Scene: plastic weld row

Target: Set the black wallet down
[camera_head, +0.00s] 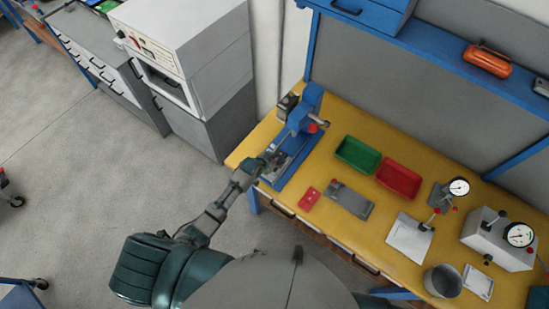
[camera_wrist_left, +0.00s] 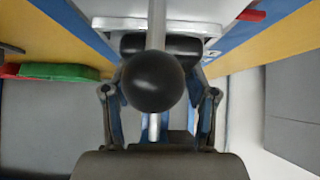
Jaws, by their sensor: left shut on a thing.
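My left gripper (camera_head: 266,160) reaches from the left to the blue press (camera_head: 305,115) at the near left corner of the yellow workbench. In the left wrist view it is shut on a dark, rounded object, which looks like the black wallet (camera_wrist_left: 188,47). A black ball knob (camera_wrist_left: 152,82) on a metal rod stands in front of the wallet and hides its middle. In the head view I cannot make out the wallet at the gripper. My right gripper is not in view.
The yellow workbench (camera_head: 335,205) holds a green bin (camera_head: 358,155), a red bin (camera_head: 399,178), a grey flat device (camera_head: 349,199), a small red item (camera_head: 309,198) and dial gauges (camera_head: 459,187). A grey cabinet (camera_head: 190,70) stands left of the bench.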

